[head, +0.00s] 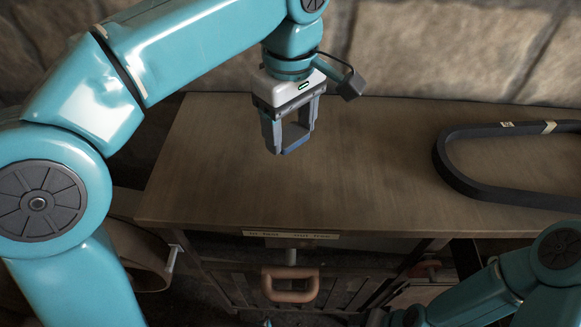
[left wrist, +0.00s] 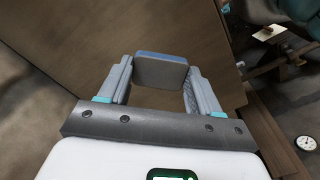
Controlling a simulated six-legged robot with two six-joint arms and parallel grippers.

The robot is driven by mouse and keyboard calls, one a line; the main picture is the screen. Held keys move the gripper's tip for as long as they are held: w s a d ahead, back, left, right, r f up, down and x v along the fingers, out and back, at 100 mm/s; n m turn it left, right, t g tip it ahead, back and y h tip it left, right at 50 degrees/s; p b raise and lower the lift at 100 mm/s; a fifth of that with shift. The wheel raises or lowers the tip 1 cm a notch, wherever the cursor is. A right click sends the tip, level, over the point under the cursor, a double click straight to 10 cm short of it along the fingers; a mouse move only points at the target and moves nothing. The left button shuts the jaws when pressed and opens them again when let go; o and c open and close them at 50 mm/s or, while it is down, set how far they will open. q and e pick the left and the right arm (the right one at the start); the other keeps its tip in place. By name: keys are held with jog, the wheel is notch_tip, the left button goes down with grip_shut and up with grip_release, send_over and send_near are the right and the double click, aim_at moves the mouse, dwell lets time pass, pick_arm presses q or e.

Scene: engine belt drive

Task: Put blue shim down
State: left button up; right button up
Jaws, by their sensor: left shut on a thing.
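My left gripper (head: 286,146) hangs pointing down over the left part of the wooden bench top. It is shut on the blue shim (head: 297,145), a small flat block held between its fingertips. In the left wrist view the shim (left wrist: 161,70) spans the gap between the two fingers (left wrist: 158,82), its top edge blue and its face grey. I cannot tell whether the shim touches the bench top (head: 220,190) or is a little above it. My right gripper does not clearly show; only part of my right arm is at the lower right.
A black belt loop (head: 465,185) lies on the right side of the bench top. The bench's middle is clear. A label strip (head: 290,235) runs along the front edge, above a brown handle (head: 290,285). A round gauge (left wrist: 306,143) shows in the left wrist view. A stone wall stands behind.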

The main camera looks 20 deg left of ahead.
pick_arm(q)
send_over(291, 178)
notch_tip(291, 178, down, 5)
jog(key=shift+w+f+b, duration=0.1)
jog(key=shift+f+b, duration=0.1)
jog(key=shift+b, duration=0.1)
jog(key=shift+w+a+f, duration=0.1)
jog(key=shift+f, duration=0.25)
jog(key=f, duration=0.3)
jog(key=shift+s+f, duration=0.1)
jog(key=shift+s, duration=0.15)
jog(key=shift+w+f, duration=0.2)
jog(key=shift+w, duration=0.05)
jog(key=shift+s+f+b, duration=0.15)
jog(key=shift+s+b, duration=0.05)
jog(key=shift+b, duration=0.2)
jog(key=o, duration=1.1)
jog(key=shift+o, duration=0.7)
jog(key=shift+w, duration=0.15)
jog(key=shift+r+p, duration=0.3)
jog(key=shift+r, duration=0.2)
notch_tip(291, 178, up, 11)
jog(key=shift+p, duration=0.95)
jog(key=shift+r, duration=0.25)
